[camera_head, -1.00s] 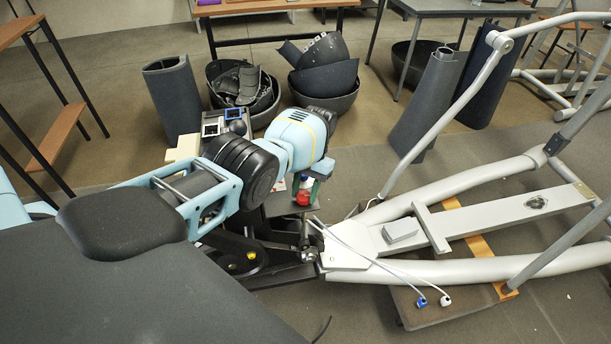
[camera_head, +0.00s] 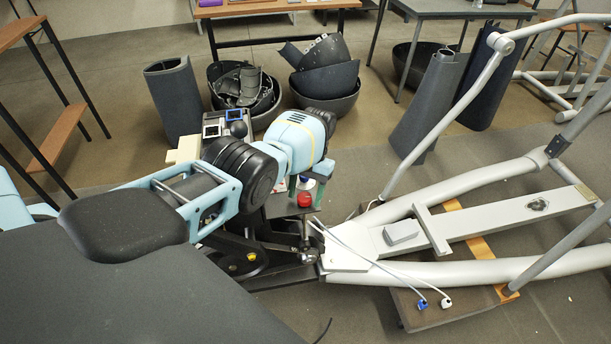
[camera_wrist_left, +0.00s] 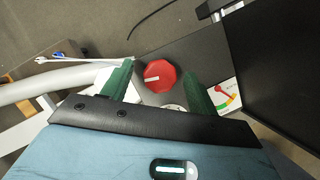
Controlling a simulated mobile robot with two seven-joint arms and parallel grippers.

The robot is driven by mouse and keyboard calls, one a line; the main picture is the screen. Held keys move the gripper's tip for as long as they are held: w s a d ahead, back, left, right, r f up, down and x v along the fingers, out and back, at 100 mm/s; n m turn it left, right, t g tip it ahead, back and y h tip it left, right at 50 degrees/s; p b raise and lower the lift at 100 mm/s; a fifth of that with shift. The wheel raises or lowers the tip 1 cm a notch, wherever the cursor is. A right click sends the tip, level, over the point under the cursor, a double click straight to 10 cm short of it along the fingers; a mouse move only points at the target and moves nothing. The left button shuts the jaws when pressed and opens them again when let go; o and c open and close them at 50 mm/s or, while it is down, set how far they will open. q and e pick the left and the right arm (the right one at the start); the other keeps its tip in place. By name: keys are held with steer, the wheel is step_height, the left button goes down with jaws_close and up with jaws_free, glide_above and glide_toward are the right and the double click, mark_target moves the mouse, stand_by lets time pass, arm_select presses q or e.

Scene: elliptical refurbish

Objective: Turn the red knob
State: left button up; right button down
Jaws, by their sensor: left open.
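The red knob (camera_head: 304,200) sits on top of a dark panel at the centre of the head view. In the left wrist view the round knob (camera_wrist_left: 159,76) has a white mark pointing left. My left gripper (camera_head: 306,183) is just above the knob in the head view. In the wrist view its two green fingers (camera_wrist_left: 158,68) are spread apart, one on each side of the knob in the picture, with visible gaps. The gripper holds nothing. My right gripper is in neither view.
Dark bowls (camera_head: 325,85) stand on the floor behind.

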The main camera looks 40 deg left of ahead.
arm_select(q)
steer(key=shift+w+r, duration=0.1)
steer(key=b+v, duration=0.1)
steer(key=v, duration=0.6)
steer(key=shift+r, duration=0.25)
steer(key=shift+w, duration=0.1)
